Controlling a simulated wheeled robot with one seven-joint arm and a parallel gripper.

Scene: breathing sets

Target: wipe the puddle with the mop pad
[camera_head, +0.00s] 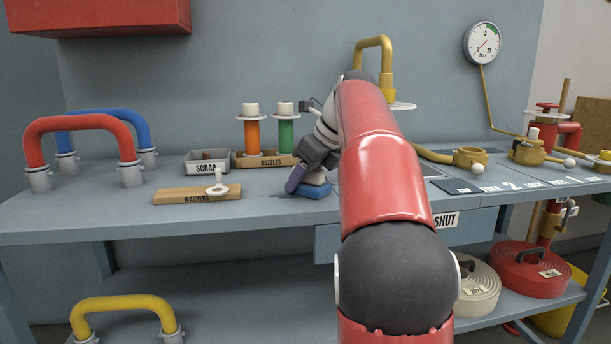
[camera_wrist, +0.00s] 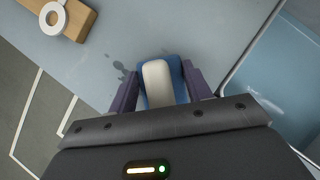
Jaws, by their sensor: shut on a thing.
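The mop pad (camera_head: 316,191) is a blue block on the grey bench top, near the middle of its front part. In the wrist view the mop pad (camera_wrist: 175,68) shows a white grip on top. My gripper (camera_wrist: 161,86) is shut on this grip, with one purple finger on each side. In the head view my gripper (camera_head: 303,172) is low over the bench. Small dark wet patches of the puddle (camera_wrist: 121,68) lie just left of the pad in the wrist view. The pad and gripper may hide more of it.
The washers board (camera_head: 180,196) with its peg lies left of the pad. The scrap tray (camera_head: 207,163) and nozzles rack (camera_head: 262,161) stand behind. Red and blue pipe handles (camera_head: 80,124) are at far left. Valve parts (camera_head: 470,157) are to the right.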

